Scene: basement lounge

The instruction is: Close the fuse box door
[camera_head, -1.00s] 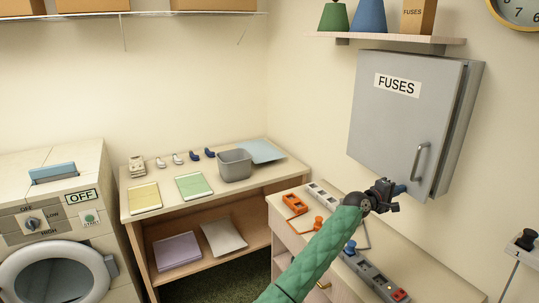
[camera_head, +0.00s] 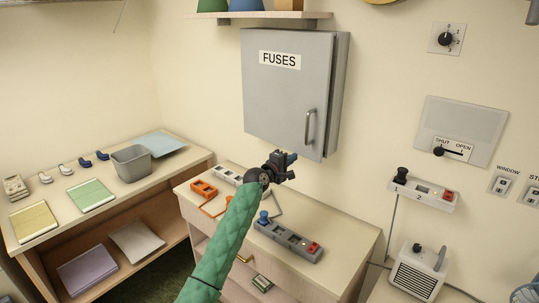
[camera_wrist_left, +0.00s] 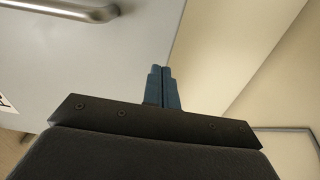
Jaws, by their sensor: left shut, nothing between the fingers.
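The fuse box (camera_head: 342,90) is a grey metal cabinet on the wall in the head view. Its grey door (camera_head: 275,98) carries a FUSES label and a vertical bar handle (camera_head: 310,127) near its right edge. The door lies over the box front; I cannot tell if a narrow gap remains at the right edge. My left gripper (camera_head: 289,164), on the green-sleeved arm, is shut and empty near the door's lower edge, left of and below the handle. The left wrist view shows the closed blue fingers (camera_wrist_left: 163,88) against the grey door (camera_wrist_left: 130,60); contact is unclear. My right gripper is out of view.
Below the box, a bench (camera_head: 340,235) holds a grey switch strip (camera_head: 288,240) and orange parts (camera_head: 203,189). A shelf (camera_head: 260,18) hangs above. Wall panels (camera_head: 462,130) and a small heater-like unit (camera_head: 418,270) are at right.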

